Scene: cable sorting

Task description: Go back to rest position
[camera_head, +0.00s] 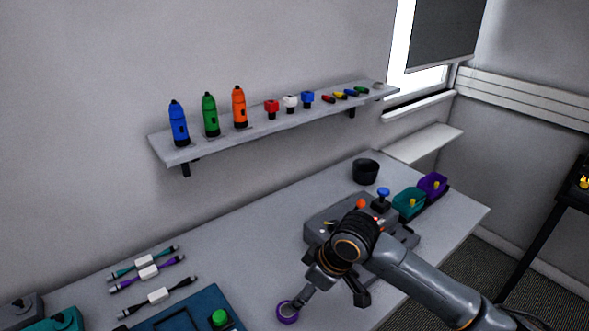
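My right arm reaches in from the lower right over the table (270,235). Its gripper (325,284) points down and to the left, just in front of a grey device box (318,222). A small purple ring (287,312) shows at the end of a thin grey part that reaches past the gripper. I cannot tell whether the fingers are shut on it. My arm hides part of the box. My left arm and gripper are not in view.
Cables (160,296) lie at the table's left, near a blue tray (200,308) with a green button (220,317). A black cup (366,171), teal bin (408,202) and purple bin (433,186) stand at the far right. A wall shelf (230,142) holds bottles and small parts.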

